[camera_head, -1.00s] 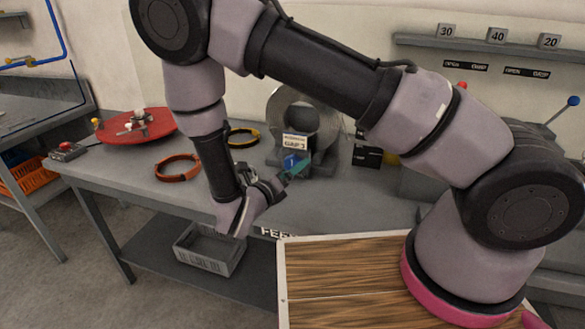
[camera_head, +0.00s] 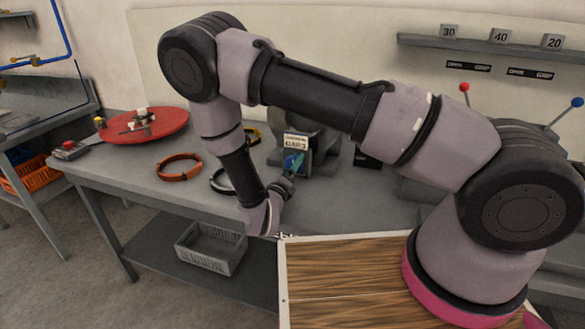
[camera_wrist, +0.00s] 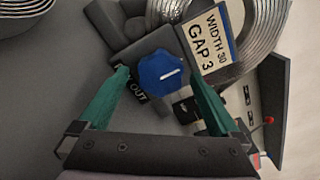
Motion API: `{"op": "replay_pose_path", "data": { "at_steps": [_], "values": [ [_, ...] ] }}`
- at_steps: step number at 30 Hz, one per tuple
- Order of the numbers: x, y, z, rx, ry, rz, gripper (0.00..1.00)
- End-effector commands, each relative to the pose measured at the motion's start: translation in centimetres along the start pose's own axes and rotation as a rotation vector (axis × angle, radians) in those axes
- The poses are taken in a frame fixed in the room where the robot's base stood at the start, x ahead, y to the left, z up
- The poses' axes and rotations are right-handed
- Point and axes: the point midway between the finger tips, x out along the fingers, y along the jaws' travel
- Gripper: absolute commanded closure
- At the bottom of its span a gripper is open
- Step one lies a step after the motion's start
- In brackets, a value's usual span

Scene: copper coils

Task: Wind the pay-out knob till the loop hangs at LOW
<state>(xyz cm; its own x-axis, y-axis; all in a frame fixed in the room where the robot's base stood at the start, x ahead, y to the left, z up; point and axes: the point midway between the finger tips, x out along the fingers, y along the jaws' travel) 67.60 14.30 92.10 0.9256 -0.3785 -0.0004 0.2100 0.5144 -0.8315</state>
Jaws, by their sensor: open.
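The pay-out knob (camera_wrist: 162,72) is blue with a white line on its face. It also shows in the head view as a small blue spot (camera_head: 292,161) on the front of the coil stand. My gripper (camera_wrist: 156,74) has its two teal fingers apart, one on each side of the knob in the wrist view. I cannot tell whether they touch it. A "PAY OUT" label (camera_wrist: 137,95) is partly hidden by the left finger. A card (camera_wrist: 208,37) reads "WIDTH 30 GAP 3". I cannot make out the hanging loop or a LOW mark.
A silver coil (camera_wrist: 255,25) stands close behind the knob. An orange ring (camera_head: 179,167) and a red disc (camera_head: 146,125) lie on the bench to the left. A grey crate (camera_head: 211,248) sits on the lower shelf. Two levers (camera_head: 464,88) stand at the right.

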Motion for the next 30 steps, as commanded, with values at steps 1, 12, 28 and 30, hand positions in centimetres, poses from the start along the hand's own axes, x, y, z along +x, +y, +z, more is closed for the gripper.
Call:
{"op": "replay_pose_path", "data": {
  "at_steps": [1,12,28,30],
  "values": [
    [0.41,-0.03,-0.05,0.0,0.002,-0.001,0.01],
    [0.87,-0.03,-0.02,0.0,0.0,0.0,0.05],
    [0.83,-0.02,-0.01,0.038,0.0,0.0,0.87],
    [0.84,-0.03,0.0,0.067,0.0,-0.001,0.87]
  ]
}}
